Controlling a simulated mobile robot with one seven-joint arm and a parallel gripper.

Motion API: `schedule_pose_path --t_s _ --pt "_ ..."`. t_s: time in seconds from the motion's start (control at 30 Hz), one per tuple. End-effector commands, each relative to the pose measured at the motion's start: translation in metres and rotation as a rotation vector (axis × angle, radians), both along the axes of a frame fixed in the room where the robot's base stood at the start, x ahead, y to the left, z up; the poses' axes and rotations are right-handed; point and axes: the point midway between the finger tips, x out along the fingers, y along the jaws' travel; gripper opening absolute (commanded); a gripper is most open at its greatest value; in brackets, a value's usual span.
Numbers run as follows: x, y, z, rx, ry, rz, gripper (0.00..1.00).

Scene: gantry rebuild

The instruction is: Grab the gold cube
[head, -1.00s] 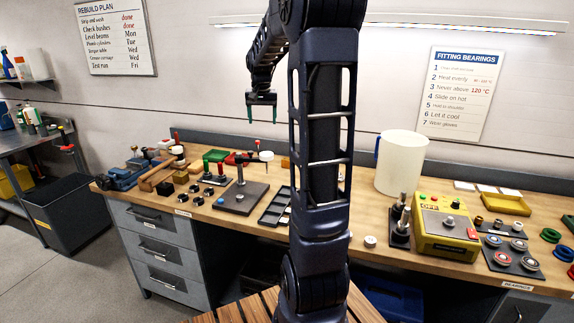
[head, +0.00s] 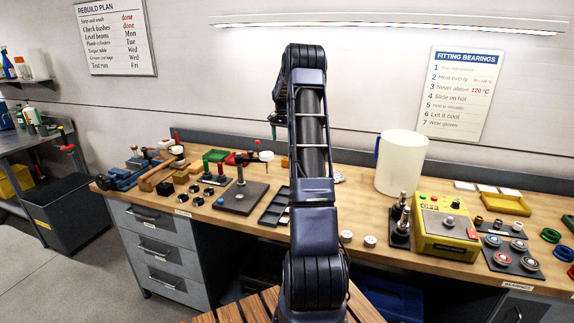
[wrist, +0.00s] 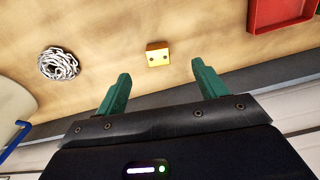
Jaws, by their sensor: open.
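The gold cube (wrist: 158,53) sits on the wooden bench top in the wrist view, with two small dark dots on the side facing the camera. In that view it appears between and just beyond the tips of my gripper (wrist: 161,70). The green fingers are spread apart with nothing between them. They do not touch the cube.
In the wrist view a coiled chain (wrist: 58,64) lies left of the cube and a red tray (wrist: 282,12) to its right. A white bucket (head: 401,163) stands on the bench right of my arm. A dark rail (head: 450,170) runs along the bench's back. Bare wood surrounds the cube.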

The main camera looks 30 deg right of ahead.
Motion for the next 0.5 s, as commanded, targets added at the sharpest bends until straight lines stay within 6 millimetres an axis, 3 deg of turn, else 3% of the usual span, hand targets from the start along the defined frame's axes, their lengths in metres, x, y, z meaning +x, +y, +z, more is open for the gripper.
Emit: schedule_pose_path --t_s 0.03,0.2,0.5 --pt "0.006 -0.009 -0.013 0.006 0.008 -0.018 0.71" --pt "0.017 -0.027 -0.036 0.014 0.018 -0.057 0.71" --pt "0.018 -0.032 -0.058 0.017 0.023 -0.068 0.71"
